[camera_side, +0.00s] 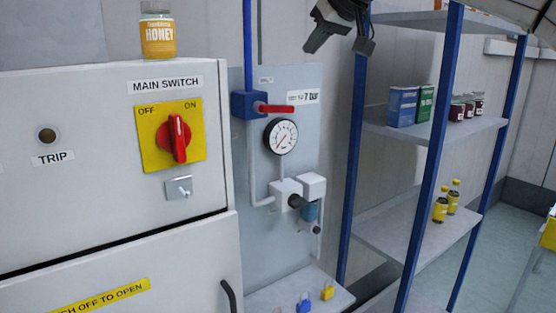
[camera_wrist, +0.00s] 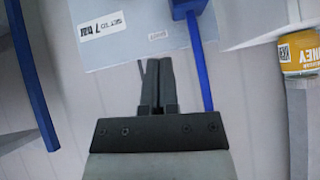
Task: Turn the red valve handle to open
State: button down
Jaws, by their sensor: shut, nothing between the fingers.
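The red valve handle (camera_side: 276,108) sticks out to the right, roughly level, from a blue valve body (camera_side: 244,104) on the grey panel. It lies across the line of the vertical blue pipe (camera_side: 248,45). My gripper (camera_side: 338,22) is at the top of the side view, above and to the right of the handle and apart from it. In the wrist view my gripper (camera_wrist: 158,62) has its dark fingers together with nothing between them. That view shows the blue valve body (camera_wrist: 186,8) at its top edge; the red handle is out of frame.
A gauge (camera_side: 281,136) sits just below the handle. The blue-posted shelf (camera_side: 424,145) stands right. Small padlocks (camera_side: 304,303) lie on the ledge below. Space before the handle looks clear.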

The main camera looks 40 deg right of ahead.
send_over(275, 108)
jog(key=d, duration=0.4)
notch_tip(275, 108, down, 6)
jog(key=shift+s+a+f, duration=0.1)
jog(key=shift+a+f, duration=0.15)
jog(key=shift+f, duration=0.75)
jog(key=shift+s+a+f, duration=0.1)
jog(key=shift+a+f, duration=0.15)
jog(key=shift+f, duration=0.75)
